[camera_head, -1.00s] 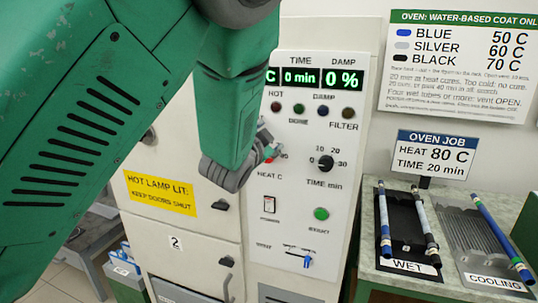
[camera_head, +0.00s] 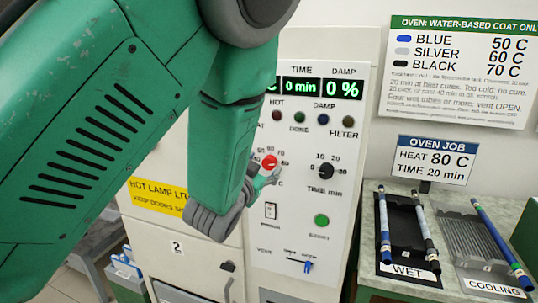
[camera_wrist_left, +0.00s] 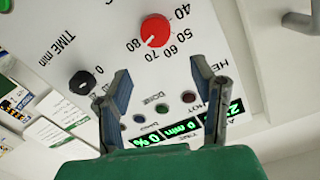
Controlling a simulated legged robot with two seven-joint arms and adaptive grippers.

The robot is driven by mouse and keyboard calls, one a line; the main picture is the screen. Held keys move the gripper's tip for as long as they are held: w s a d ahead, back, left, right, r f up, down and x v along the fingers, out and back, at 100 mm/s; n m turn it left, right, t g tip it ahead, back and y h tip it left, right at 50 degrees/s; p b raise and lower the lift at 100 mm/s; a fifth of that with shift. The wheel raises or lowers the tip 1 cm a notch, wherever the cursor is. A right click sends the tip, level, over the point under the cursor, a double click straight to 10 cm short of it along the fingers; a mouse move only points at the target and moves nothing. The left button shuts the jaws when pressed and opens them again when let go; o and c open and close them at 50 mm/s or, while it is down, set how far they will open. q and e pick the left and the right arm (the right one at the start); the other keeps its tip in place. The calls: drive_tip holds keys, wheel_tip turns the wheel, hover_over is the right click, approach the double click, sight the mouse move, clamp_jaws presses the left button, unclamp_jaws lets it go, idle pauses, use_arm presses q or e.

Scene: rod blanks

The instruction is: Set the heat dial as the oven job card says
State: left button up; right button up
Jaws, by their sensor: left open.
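The red heat dial (camera_head: 269,161) is on the white oven panel, with numbers around it. It also shows in the left wrist view (camera_wrist_left: 155,30), where a pale mark on it seems to point near 70. My left gripper (camera_wrist_left: 160,88) is open and empty, its two fingers apart and the dial beyond their tips. In the head view the left gripper (camera_head: 264,179) is just below the dial, partly hidden by my own arm. The oven job card (camera_head: 436,160) reads HEAT 80 C, TIME 20 min. My right gripper is not in view.
The black time dial (camera_head: 326,171) sits right of the heat dial, a green button (camera_head: 321,220) below it. The display (camera_head: 301,88) reads 0 min and 0 %; its heat reading is mostly hidden. Rods lie on the wet rack (camera_head: 405,220) and cooling rack (camera_head: 475,240).

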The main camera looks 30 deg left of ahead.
sight(268, 166)
use_arm(q)
drive_tip(key=s+d+f+n+p, duration=0.1)
drive_tip(key=s+f+n, duration=0.25)
drive_tip(key=s, duration=0.35)
drive_tip(key=shift+n, duration=0.45)
drive_tip(key=x, duration=0.8)
drive_tip(key=r+x, duration=0.1)
drive_tip(key=x, duration=0.4)
drive_tip(key=shift+a+p, duration=0.1)
drive_tip(key=shift+p, duration=0.2)
drive_tip(key=shift+t, duration=0.3)
drive_tip(key=c, duration=1.1)
